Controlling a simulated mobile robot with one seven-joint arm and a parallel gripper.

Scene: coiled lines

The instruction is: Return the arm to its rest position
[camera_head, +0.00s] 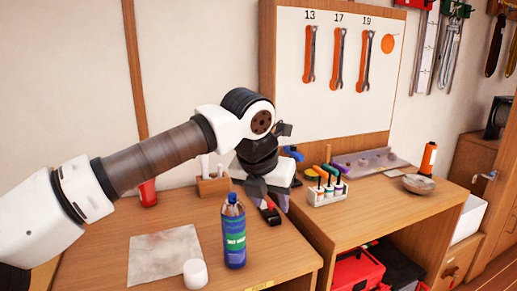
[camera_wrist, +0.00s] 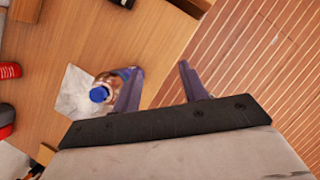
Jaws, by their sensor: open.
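My arm reaches from the left of the head view over the wooden bench, bent at a white and black joint. My gripper (camera_wrist: 158,78) shows in the wrist view with its two dark fingers apart and nothing between them. In the head view the gripper end hangs below the joint, above the back of the bench, and its fingers are hard to make out. A blue bottle (camera_head: 234,232) with a green label stands upright on the bench in front of it. In the wrist view a blue cap (camera_wrist: 98,94) shows left of the fingers; the left finger partly covers what is below it.
A grey sheet (camera_head: 160,255) and a small white cylinder (camera_head: 195,273) lie near the bottle. A rack of coloured-handled tools (camera_head: 328,190), an orange bottle (camera_head: 428,158) and a bowl (camera_head: 418,184) stand on the right bench. Wrenches (camera_head: 338,58) hang on the back board. Slatted flooring (camera_wrist: 245,70) shows beyond the bench edge.

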